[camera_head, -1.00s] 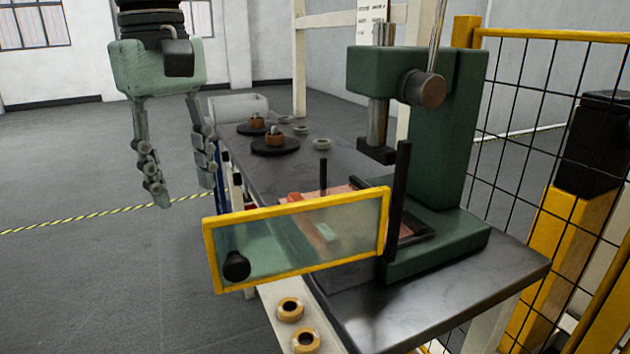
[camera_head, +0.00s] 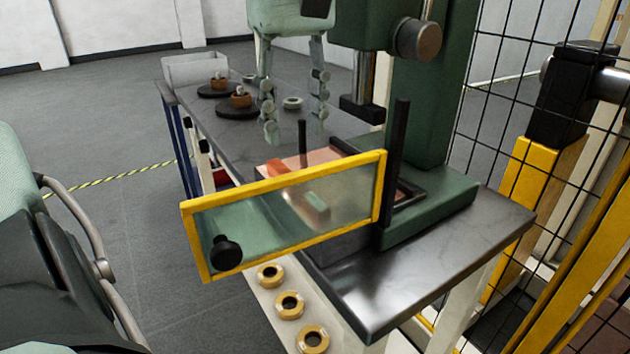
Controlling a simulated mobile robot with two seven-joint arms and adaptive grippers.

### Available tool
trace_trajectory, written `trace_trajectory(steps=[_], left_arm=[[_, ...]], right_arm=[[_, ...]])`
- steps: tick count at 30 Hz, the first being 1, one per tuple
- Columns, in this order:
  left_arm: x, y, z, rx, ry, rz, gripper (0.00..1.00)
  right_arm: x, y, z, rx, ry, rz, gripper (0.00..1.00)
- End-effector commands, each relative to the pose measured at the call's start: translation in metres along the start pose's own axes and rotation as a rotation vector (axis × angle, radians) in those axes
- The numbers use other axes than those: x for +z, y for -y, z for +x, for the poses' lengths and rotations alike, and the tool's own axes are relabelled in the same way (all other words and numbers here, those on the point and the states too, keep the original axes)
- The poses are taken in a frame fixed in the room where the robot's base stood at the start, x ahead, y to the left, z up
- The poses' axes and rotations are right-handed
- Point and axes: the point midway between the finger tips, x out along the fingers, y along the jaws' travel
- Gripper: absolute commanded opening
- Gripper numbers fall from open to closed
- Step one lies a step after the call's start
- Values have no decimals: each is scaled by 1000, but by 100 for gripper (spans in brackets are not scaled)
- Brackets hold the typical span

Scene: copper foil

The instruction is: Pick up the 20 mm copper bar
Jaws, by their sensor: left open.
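My left gripper (camera_head: 296,122) hangs from the top of the head view, fingers down and spread apart. It is empty, over the bench between the dark discs and the green press. An orange-copper piece (camera_head: 277,169) lies below it on a pinkish copper sheet (camera_head: 325,154) at the press bed, partly behind the guard. I cannot tell whether this piece is the 20 mm bar. Two small copper-coloured pieces (camera_head: 240,98) (camera_head: 219,82) stand on dark discs at the back left; their size cannot be read. My right gripper is not in view.
A yellow-framed clear guard (camera_head: 283,179) stands in front of the press bed, with a black post (camera_head: 396,160) at its right. The green press (camera_head: 420,110) rises behind. Several brass rings (camera_head: 290,305) sit on the front rail. A mesh fence (camera_head: 500,100) closes the right.

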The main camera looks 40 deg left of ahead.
Motion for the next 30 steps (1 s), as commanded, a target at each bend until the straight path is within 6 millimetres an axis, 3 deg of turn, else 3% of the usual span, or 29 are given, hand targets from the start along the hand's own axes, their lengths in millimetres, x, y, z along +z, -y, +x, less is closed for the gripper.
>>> trace_trajectory(steps=[16,25,30], left_arm=[[-1,4,69,-2,3,-1,41],[-2,4,76,0,1,-3,41],[-2,4,76,1,0,-2,23]], right_arm=[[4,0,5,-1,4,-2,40],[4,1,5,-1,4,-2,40],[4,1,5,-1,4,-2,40]])
